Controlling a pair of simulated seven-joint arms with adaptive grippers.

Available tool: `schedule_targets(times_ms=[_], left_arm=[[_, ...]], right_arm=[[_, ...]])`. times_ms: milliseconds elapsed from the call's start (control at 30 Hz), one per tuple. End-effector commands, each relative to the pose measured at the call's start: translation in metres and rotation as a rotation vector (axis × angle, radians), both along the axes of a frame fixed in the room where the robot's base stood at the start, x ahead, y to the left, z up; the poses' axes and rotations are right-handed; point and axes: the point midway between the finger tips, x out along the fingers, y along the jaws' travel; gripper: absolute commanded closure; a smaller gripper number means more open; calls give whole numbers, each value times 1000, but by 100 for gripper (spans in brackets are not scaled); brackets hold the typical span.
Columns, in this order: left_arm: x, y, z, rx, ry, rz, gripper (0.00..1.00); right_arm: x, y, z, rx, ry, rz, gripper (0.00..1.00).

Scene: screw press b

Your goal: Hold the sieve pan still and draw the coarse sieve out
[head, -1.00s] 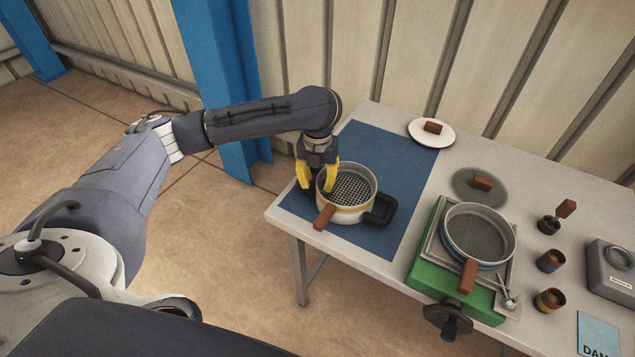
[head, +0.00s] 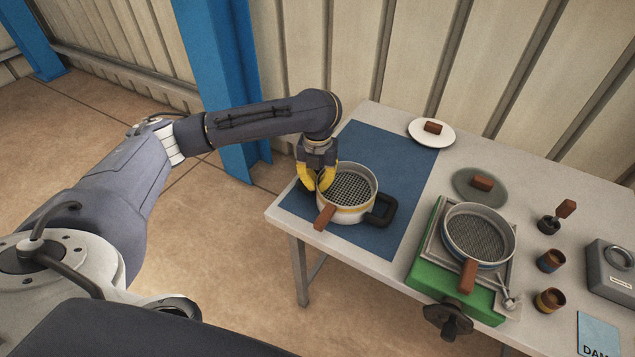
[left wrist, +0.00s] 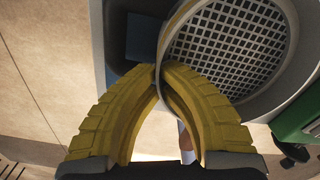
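The coarse sieve (head: 350,188) is a round pale metal ring with a wide dark mesh and a brown wooden handle (head: 325,217) pointing to the front left. It sits in the pale, yellow-banded sieve pan (head: 352,216) on the blue mat. A black loop handle (head: 383,211) stands out from the pan's right side. My right gripper is not in view.
A second sieve (head: 478,236) with a wooden handle stands on a green-based press (head: 452,280) to the right. Behind are a white plate (head: 418,134) and a grey disc (head: 466,185). Small cups (head: 550,261) and a grey box (head: 612,268) stand further right. The mat (head: 398,158) is clear behind the pan.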

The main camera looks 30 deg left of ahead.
Motion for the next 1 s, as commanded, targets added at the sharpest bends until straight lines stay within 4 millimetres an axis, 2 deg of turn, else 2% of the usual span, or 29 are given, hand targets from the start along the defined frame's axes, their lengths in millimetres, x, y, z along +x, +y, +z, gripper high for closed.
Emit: schedule_targets(times_ms=[100, 367, 733, 1000], left_arm=[[0, 0, 0, 0, 0, 0, 98], [0, 0, 0, 0, 0, 0, 69], [0, 0, 5, 0, -2, 0, 69], [1, 0, 39, 0, -5, 0, 69]], right_arm=[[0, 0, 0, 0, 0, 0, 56], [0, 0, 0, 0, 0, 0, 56], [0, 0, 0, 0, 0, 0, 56], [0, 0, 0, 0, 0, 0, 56]])
